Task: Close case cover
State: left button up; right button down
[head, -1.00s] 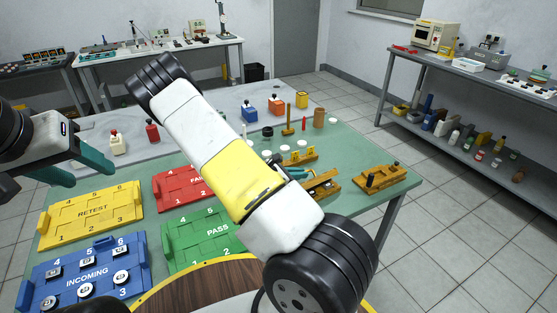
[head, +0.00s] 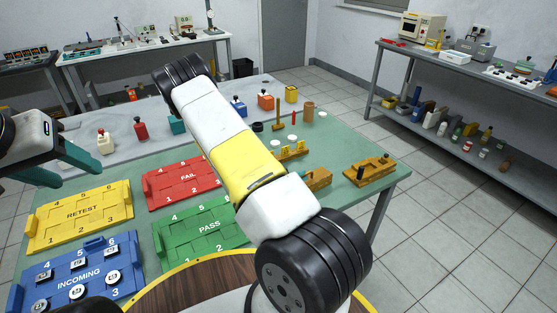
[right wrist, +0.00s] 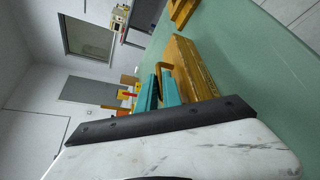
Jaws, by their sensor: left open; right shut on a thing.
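The wooden case (head: 319,179) stands near the right part of the green table in the head view, partly hidden behind my right arm. In the right wrist view the long wooden case (right wrist: 190,58) lies just beyond my right gripper's teal fingers (right wrist: 160,90). That gripper is shut on a thin wooden part at the case's near side, seemingly its cover; the exact grip and the cover's angle are unclear. My left gripper (head: 78,160) is open and empty above the table's left side.
A wooden fixture with a dark handle (head: 370,171) sits right of the case, near the table edge. A slotted wooden rack (head: 291,151) stands behind it. Red FAIL (head: 184,183), green PASS (head: 200,232), yellow RETEST (head: 80,216) and blue INCOMING (head: 78,278) trays fill the left.

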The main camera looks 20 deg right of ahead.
jog(key=shift+s+f+m, duration=0.2)
jog(key=shift+m, duration=0.1)
dwell(0.4)
jog(key=c, duration=1.8)
grip_release()
jog(key=shift+t, duration=0.3)
jog(key=v, duration=0.7)
jog(key=shift+s+a+r, duration=0.1)
jog(key=shift+s+a, duration=0.05)
jog(key=shift+a, duration=0.2)
